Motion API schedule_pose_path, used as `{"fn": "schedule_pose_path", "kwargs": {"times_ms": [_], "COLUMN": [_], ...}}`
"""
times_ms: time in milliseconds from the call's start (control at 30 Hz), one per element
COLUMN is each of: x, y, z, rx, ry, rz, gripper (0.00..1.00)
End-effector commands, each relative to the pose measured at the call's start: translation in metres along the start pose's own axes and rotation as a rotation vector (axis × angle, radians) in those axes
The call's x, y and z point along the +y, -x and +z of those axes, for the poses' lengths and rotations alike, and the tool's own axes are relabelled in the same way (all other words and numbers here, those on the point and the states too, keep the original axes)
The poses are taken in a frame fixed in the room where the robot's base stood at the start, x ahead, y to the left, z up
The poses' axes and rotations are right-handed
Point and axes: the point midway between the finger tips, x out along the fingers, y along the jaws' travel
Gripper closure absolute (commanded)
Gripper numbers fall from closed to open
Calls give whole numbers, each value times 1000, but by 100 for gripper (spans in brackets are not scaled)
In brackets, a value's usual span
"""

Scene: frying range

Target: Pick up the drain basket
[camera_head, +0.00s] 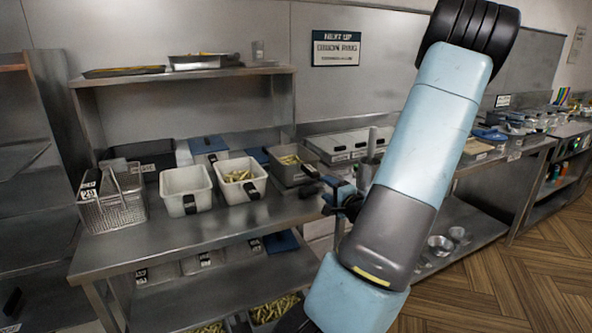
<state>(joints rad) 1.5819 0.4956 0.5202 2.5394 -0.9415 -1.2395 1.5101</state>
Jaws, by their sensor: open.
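The drain basket (115,207) is a wire mesh basket at the left end of the steel counter, with a thin handle rising above it and a dark tag (90,184) with white marks at its upper left. My gripper (328,196) is at the right end of the counter, well to the right of the basket and apart from it. Its dark fingers are small in the picture and look open and empty. My arm covers the counter's right side and part of the wall.
The counter's front strip (200,240) is clear. A shelf (180,74) with trays overhangs the back. A dark rack (40,200) stands at left.

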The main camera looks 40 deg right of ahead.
Motion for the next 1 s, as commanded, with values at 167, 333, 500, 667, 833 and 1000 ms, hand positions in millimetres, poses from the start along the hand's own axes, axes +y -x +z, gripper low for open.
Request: {"fn": "schedule_pose_path", "kwargs": {"times_ms": [167,333,500,667,833,1000], "x": [-1,-3,-4,-5,-5,-8], "y": [2,-23,-53,-72,-80,-90], "z": [-6,-5,-6,-6,-6,-7], "rx": [5,2,4,5,6,6], "ry": [-51,-52,-51,-50,-51,-50], "rz": [-43,-47,-45,-45,-43,-45], "gripper": [45,45,45,45,45,45]}}
